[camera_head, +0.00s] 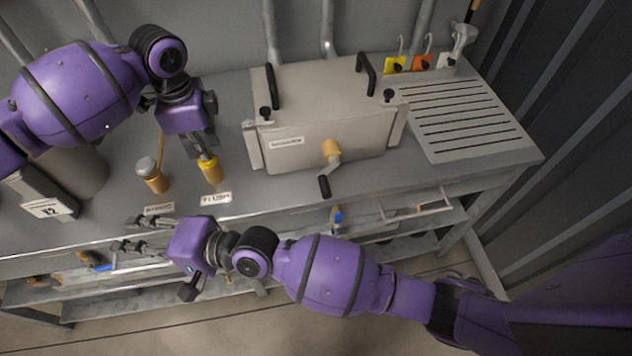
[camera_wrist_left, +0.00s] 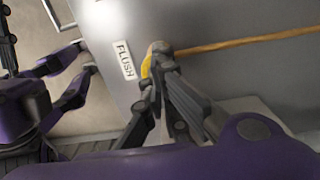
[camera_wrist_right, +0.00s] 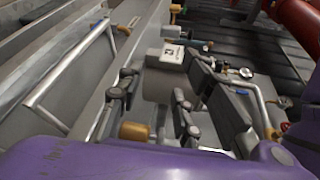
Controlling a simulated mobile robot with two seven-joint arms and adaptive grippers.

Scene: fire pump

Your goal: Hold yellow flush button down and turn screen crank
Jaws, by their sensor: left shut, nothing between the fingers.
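The yellow flush button (camera_head: 209,170) stands on the bench behind the FLUSH label (camera_head: 216,198). My left gripper (camera_head: 205,155) points down with its closed fingertips at the button's top. In the left wrist view, the fingertips (camera_wrist_left: 158,52) cover part of the yellow button (camera_wrist_left: 147,66); whether it is pressed in cannot be told. The screen crank (camera_head: 329,166) is on the front of the grey box, with a tan hub and a black handle hanging low. My right gripper (camera_head: 137,234) is open and empty at the bench's front edge, left of the crank and clear of it.
The grey screen box (camera_head: 325,110) has black handles on its lid. A tan, grey-topped knob (camera_head: 150,174) stands left of the flush button. A slotted drain board (camera_head: 458,118) lies at right. Open shelving (camera_head: 415,207) runs below the bench front.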

